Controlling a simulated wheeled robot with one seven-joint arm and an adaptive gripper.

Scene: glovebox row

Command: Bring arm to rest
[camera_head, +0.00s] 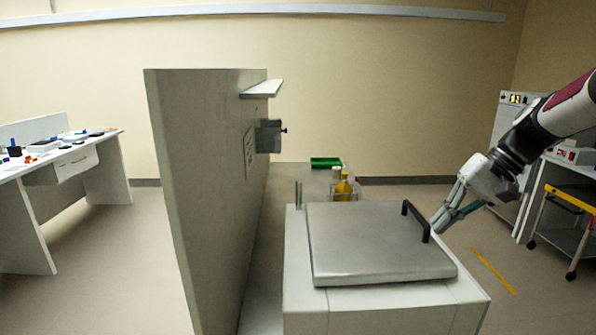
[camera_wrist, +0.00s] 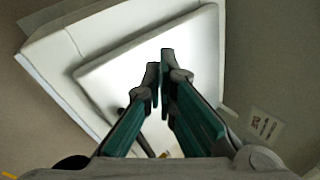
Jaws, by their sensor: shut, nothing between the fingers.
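My gripper (camera_head: 438,226) is shut and empty, at the right of the picture in the head view. It points down and left, close by the black handle (camera_head: 416,222) on the grey lid (camera_head: 370,250) of a white box (camera_head: 390,312). I cannot tell whether it touches the handle. The lid looks closed. In the wrist view the fingers of my gripper (camera_wrist: 160,75) are close together over the pale lid (camera_wrist: 195,45). The handle is mostly hidden there behind the fingers.
A tall grey panel (camera_head: 205,190) stands left of the box. A yellow-topped cart (camera_head: 575,193) and a white cabinet (camera_head: 508,125) stand at the right. A desk (camera_head: 85,160) is far left. Floor right of the box is clear.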

